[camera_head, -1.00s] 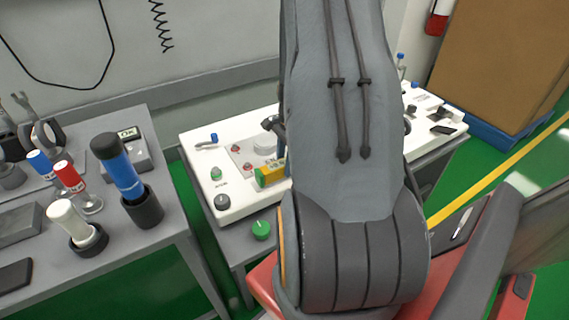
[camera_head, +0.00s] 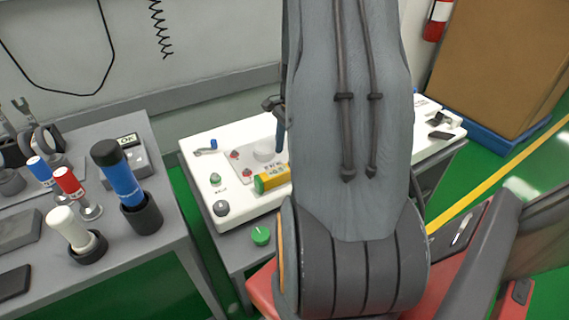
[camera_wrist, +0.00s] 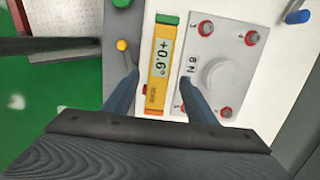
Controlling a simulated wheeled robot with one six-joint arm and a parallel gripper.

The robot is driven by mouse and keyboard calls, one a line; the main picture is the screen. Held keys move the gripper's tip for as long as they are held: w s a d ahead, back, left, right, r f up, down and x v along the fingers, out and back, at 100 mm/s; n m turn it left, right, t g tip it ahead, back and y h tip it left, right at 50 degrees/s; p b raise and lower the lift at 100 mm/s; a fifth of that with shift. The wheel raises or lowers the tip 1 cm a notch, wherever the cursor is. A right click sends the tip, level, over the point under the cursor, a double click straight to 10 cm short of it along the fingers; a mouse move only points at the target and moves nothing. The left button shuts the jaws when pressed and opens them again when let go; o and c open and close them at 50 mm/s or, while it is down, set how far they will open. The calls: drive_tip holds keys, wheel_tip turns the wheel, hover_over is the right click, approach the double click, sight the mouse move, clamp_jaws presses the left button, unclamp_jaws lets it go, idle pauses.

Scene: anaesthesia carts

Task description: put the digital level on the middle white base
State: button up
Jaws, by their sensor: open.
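The digital level (camera_wrist: 160,85) is a yellow bar with a display reading +0.6°. In the wrist view it lies lengthwise between the fingers of my gripper (camera_wrist: 160,77), near the edge of a white base (camera_wrist: 182,30). My gripper is open, one finger on each side, with a gap to the level on the right side; I cannot tell whether either finger touches it. In the head view the level (camera_head: 274,178), with a green end, shows left of my arm on the white base (camera_head: 240,203). My arm hides the middle of the white surface.
A grey plate (camera_wrist: 238,25) with red knobs and a round disc lies right of the level. A green knob (camera_head: 260,235) is at the table's front. The left table holds a blue cylinder (camera_head: 122,180) and other tools. More white surface (camera_head: 455,125) shows right of my arm.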

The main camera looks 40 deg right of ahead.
wheel_tip(320, 180, up, 4)
drive_tip(key=s+a+r+n, duration=0.3)
drive_tip(key=a+n, duration=0.3)
drive_tip(key=a, duration=0.1)
drive_tip(key=s+a+r+n+h, duration=0.1)
drive_tip(key=s+a+r+n, duration=0.2)
drive_tip(key=a+n, duration=0.3)
drive_tip(key=s+a+r+n, duration=0.3)
drive_tip(key=a+n, duration=0.3)
drive_tip(key=a, duration=0.4)
drive_tip(key=shift+r+n, duration=0.3)
drive_tip(key=shift+r, duration=0.1)
